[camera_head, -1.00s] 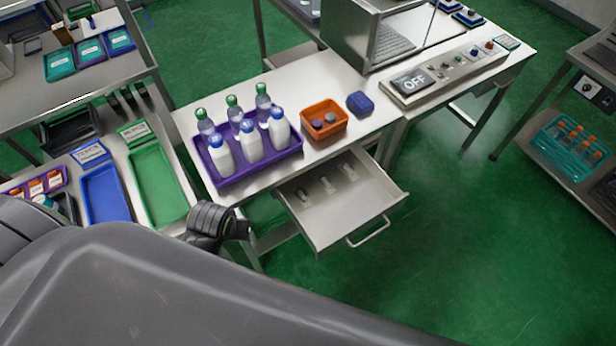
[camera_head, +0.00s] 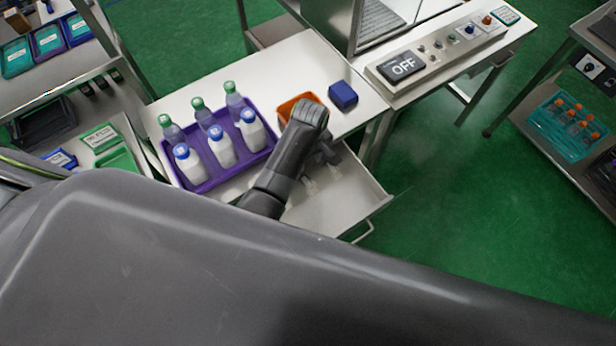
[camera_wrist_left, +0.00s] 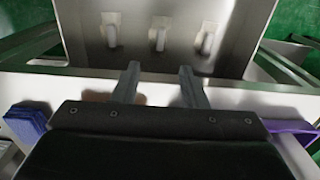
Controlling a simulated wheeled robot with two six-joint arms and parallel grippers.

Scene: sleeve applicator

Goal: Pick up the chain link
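Three small pale pieces lie in a row in the open drawer (camera_head: 362,192); I cannot tell surely which is the chain link. In the left wrist view they are the left piece (camera_wrist_left: 111,30), the middle piece (camera_wrist_left: 158,37) and the right piece (camera_wrist_left: 208,40), each on a light plate. My left gripper (camera_wrist_left: 159,82) is open, with nothing between its fingers. Its fingertips show just short of the drawer's near edge in that view. In the head view my left arm covers part of the drawer and hides some of the pieces. My right gripper is not in view.
A purple tray (camera_head: 184,180) of several bottles stands left of my left wrist. An orange bin (camera_head: 290,104) is partly hidden behind it. A blue box (camera_head: 342,95) and a panel reading OFF (camera_head: 402,66) are to the right. Open green floor (camera_head: 470,200) lies beyond the drawer.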

